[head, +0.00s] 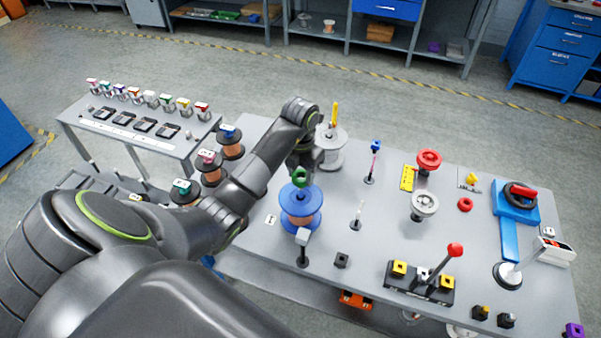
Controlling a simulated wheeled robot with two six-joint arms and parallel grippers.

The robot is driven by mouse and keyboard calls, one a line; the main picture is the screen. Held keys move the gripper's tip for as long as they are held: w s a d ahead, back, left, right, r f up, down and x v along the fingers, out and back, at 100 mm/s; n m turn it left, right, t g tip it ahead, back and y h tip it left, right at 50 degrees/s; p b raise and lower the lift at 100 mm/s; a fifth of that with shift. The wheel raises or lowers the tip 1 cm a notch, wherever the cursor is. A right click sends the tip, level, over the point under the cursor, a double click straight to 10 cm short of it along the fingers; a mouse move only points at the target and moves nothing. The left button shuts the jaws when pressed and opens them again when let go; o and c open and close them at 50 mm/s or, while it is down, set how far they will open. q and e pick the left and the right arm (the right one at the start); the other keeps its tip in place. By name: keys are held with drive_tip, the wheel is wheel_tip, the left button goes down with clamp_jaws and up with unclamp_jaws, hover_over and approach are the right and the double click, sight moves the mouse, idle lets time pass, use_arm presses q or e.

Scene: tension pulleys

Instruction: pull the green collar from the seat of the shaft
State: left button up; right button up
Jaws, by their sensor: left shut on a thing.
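The green collar (300,177) is a small ring at the top of the blue spool (301,196) wound with copper-coloured wire, near the table's left side. The shaft under the collar is hidden by the collar and spool, so I cannot tell whether the collar is on its seat or slightly above it. My left gripper (300,167) comes down from my bent wrist right at the collar and is shut on it. Its fingers are small and dark here. My right gripper is not in view.
A grey spool with a yellow handle (334,115) stands just behind my wrist. Copper spools (231,145) stand to the left beside my forearm. A grey-headed post (303,249) stands in front. Red handwheel (429,159), lever box (420,285) and blue fixture (510,250) are to the right.

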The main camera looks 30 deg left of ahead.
use_arm(q)
drive_tip(key=shift+r, duration=0.2)
idle(0.4)
drive_tip(key=shift+r+p, duration=1.55)
drive_tip(key=shift+r, duration=0.5)
drive_tip(key=shift+f, duration=0.1)
